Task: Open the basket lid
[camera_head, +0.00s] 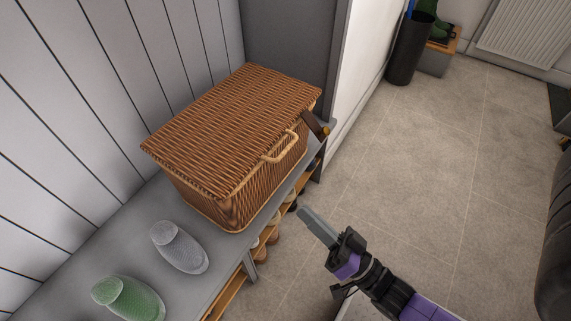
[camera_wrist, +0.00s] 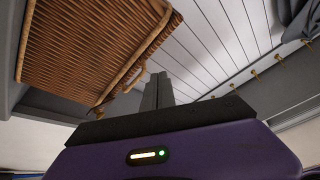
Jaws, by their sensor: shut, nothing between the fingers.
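The wicker basket (camera_head: 243,130) stands on the grey bench, its brown woven lid (camera_head: 235,120) lying shut on top. A pale curved handle (camera_head: 281,149) sticks out from its front, near the lid's front edge. In the wrist view the basket (camera_wrist: 85,45) fills the upper left, and its handle (camera_wrist: 131,78) hangs just left of my fingers. My gripper (camera_head: 311,218) is shut and empty. It is in front of the basket, below and right of the handle in the head view, apart from it. In the wrist view the shut fingers (camera_wrist: 158,90) point up past the basket's edge.
The grey bench (camera_head: 84,243) bears a grey shoe-like item (camera_head: 179,247) and a green one (camera_head: 128,298) left of the basket. Shoes sit on a lower rack. A dark bin (camera_head: 407,50) stands far back.

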